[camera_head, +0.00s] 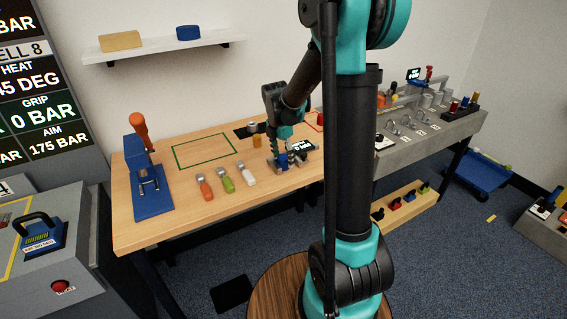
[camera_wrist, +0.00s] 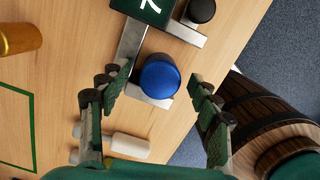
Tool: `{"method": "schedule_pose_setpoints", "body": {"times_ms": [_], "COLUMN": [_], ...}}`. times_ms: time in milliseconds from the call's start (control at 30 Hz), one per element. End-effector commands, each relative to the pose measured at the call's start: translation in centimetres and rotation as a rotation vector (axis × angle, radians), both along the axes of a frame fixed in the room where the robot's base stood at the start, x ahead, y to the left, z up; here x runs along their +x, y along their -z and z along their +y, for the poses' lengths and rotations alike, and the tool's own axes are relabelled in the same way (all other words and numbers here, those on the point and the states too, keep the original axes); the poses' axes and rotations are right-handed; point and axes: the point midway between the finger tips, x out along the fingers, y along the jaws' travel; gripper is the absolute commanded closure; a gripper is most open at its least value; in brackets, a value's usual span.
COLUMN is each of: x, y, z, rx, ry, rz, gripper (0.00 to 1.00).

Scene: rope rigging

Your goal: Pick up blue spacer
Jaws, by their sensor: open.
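The blue spacer (camera_wrist: 159,78), a short round cylinder, stands on a metal bracket (camera_wrist: 130,42) in the wrist view. It shows small and partly hidden in the head view (camera_head: 283,161). My gripper (camera_wrist: 158,92) is open and empty, with one finger to the left of the spacer and one to the right. Clear gaps show on both sides. In the head view my gripper (camera_head: 279,150) points down over the bracket on the wooden table; the exact height above the spacer is hard to tell.
A box with a display (camera_wrist: 146,8) and a black cylinder (camera_wrist: 201,10) sit beside the spacer. A gold cylinder (camera_wrist: 18,38) stands to the left. A white-handled tool (camera_wrist: 130,147) lies near my left finger. A barrel (camera_wrist: 262,112) stands beyond the table edge.

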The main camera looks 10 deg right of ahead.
Motion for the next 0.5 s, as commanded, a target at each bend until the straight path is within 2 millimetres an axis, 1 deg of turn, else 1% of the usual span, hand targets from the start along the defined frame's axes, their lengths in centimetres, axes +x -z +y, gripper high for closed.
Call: {"method": "schedule_pose_setpoints", "body": {"times_ms": [133,500], "x": [-0.01,-0.01], "y": [-0.03,-0.05], "z": [0.0,0.0], "rx": [0.0,0.0], "ry": [0.0,0.0], "rz": [0.0,0.0], "gripper": [0.38,0.84]}}
